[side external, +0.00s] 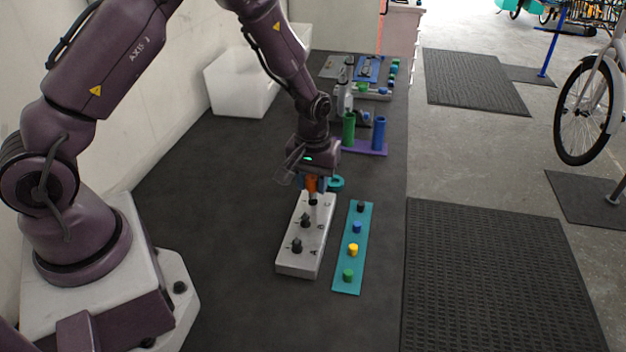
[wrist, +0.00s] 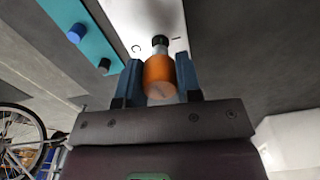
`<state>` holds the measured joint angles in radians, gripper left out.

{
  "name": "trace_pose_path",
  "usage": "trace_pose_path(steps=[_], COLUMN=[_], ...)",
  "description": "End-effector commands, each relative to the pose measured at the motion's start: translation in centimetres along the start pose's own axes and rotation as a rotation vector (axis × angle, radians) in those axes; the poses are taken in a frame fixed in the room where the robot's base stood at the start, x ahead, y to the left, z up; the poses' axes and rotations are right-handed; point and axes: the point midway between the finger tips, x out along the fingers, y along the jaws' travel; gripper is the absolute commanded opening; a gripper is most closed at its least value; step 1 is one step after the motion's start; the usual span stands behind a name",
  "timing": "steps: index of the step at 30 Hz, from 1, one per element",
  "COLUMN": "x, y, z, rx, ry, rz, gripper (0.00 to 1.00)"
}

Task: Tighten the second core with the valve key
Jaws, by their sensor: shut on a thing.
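The valve key (side external: 312,184) has an orange handle and stands upright in my gripper (side external: 317,182). In the wrist view, the blue fingers of my gripper (wrist: 159,82) are shut on the orange handle of the key (wrist: 159,76). The key's grey shaft points down at the farthest dark stem (wrist: 160,41) of the pale valve block (side external: 292,264), beside a letter C. Tip and stem line up; I cannot tell whether they are engaged. Two other dark stems, the middle one (side external: 305,220) and the nearest one (side external: 297,245), stand clear on the block.
A teal strip (side external: 344,280) with black, blue, yellow and green caps lies right of the block. Green and blue tubes (side external: 379,132) stand on a purple base farther back. The dark bench left of the block is clear.

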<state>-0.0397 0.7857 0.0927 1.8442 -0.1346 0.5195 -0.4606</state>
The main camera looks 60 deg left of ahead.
Motion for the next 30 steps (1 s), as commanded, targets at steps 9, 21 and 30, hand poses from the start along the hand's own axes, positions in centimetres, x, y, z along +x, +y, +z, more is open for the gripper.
trace_pose_path(steps=[9, 21, 30], x=[0.25, 0.14, 0.14], y=[0.05, 0.08, 0.03], z=[0.06, 0.05, 0.04], rx=[-0.002, -0.326, -0.926], ry=[0.0, 0.002, 0.002], rz=[0.0, -0.001, 0.0], gripper=[0.58, 0.58, 0.58])
